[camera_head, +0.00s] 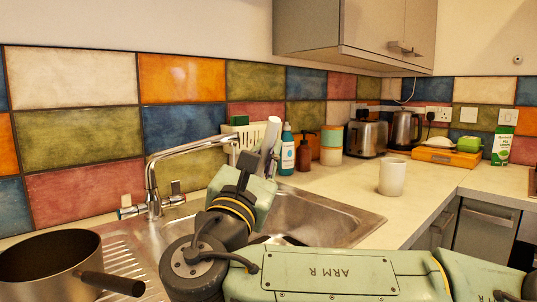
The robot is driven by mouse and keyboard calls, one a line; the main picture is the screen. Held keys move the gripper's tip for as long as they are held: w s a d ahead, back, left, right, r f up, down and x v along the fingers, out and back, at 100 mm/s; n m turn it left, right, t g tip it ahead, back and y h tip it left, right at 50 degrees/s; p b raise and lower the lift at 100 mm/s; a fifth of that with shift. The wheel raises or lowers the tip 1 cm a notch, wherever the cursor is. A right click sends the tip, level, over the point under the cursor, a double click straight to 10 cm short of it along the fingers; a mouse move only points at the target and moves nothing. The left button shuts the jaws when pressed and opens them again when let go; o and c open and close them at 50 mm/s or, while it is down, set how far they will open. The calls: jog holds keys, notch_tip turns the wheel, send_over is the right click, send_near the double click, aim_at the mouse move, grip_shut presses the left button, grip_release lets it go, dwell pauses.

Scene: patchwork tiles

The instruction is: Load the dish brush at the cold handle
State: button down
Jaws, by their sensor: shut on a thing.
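The tap (152,180) stands behind the sink, with its spout reaching right. It has a handle at the left (125,207) and one at the right (174,190). I cannot clearly tell which is the cold one. My gripper (258,163) is raised over the sink, right of the tap, partly hidden by its own wrist. It is shut on a slim pale thing, seemingly the dish brush (271,137), which points up and tilts right. The brush's lower part is hidden. My gripper is apart from both tap handles.
A dark pot (48,262) sits on the drainer at the left. The sink (315,214) lies partly under my arm. Bottles (288,152), a canister (331,145), a toaster (367,138) and a kettle (405,130) line the wall.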

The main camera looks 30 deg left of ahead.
jog(key=w+a, duration=0.1)
jog(key=a, duration=0.1)
jog(key=w+a+f, duration=0.1)
jog(key=w+a, duration=0.2)
jog(key=a, duration=0.2)
jog(key=shift+w+f, duration=0.3)
jog(key=shift+w+a+f+b, duration=0.15)
jog(key=shift+w+a+b, duration=0.1)
jog(key=shift+w+a, duration=0.25)
jog(key=shift+w+a+f+b, duration=0.2)
jog(key=shift+w+a, duration=0.15)
jog(key=shift+a, duration=0.4)
jog(key=shift+w+a+f+b, duration=0.15)
jog(key=shift+w+a+b, duration=0.1)
jog(key=shift+w+a, duration=0.25)
jog(key=shift+s, duration=0.15)
jog(key=shift+s+d+b, duration=0.3)
jog(key=shift+s+d, duration=0.45)
jog(key=shift+d, duration=0.35)
jog(key=shift+s+d+b, duration=0.35)
jog(key=shift+s+d, duration=0.35)
jog(key=shift+d, duration=0.35)
jog(key=shift+s+d+b, duration=0.3)
jog(key=shift+s+d, duration=0.45)
jog(key=shift+d, duration=0.35)
